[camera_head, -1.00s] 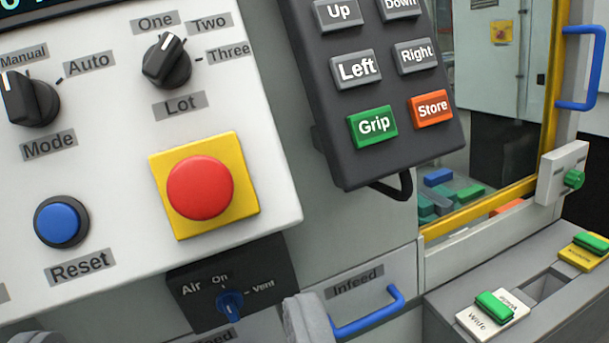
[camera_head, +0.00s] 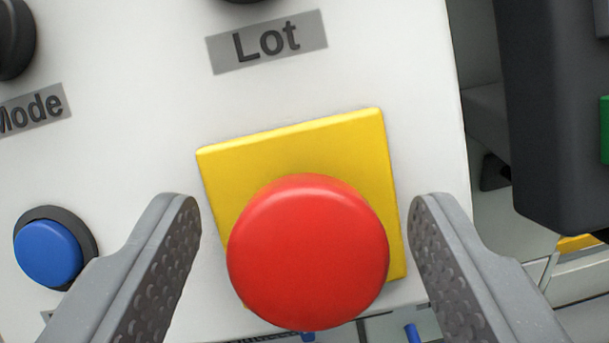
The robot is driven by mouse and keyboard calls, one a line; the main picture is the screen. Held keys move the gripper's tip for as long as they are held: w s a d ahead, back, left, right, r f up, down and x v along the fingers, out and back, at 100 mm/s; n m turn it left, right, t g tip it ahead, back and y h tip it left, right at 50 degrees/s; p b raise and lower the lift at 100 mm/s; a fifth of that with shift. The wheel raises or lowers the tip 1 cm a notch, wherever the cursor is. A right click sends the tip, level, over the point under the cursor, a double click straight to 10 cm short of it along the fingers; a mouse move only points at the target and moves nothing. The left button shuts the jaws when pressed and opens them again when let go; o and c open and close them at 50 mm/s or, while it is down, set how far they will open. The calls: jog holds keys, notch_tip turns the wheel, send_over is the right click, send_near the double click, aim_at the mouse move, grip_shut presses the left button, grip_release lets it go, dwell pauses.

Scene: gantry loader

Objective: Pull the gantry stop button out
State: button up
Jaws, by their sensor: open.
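The gantry stop button is a red mushroom button (camera_head: 308,252) on a yellow square plate (camera_head: 335,140), fixed to a white panel. It fills the lower middle of the camera view. My gripper (camera_head: 305,225) is open, with one grey finger on each side of the button. White panel and yellow plate show between each finger and the red head, so neither finger appears to touch it. Whether the button is pressed in or out I cannot tell from this angle.
A blue button (camera_head: 48,252) sits left of my left finger. The Lot label (camera_head: 267,42) is above, and the Mode knob (camera_head: 14,38) is at the upper left. A dark keypad housing (camera_head: 560,120) stands out on the right.

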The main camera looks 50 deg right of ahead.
jog(key=shift+w+d, duration=0.2)
jog(key=shift+d, duration=0.15)
grip_shut()
jog(key=shift+s+a+r, duration=0.1)
jog(key=shift+s+a, duration=0.15)
jog(key=shift+a, duration=0.1)
grip_release()
jog(key=shift+a, duration=0.1)
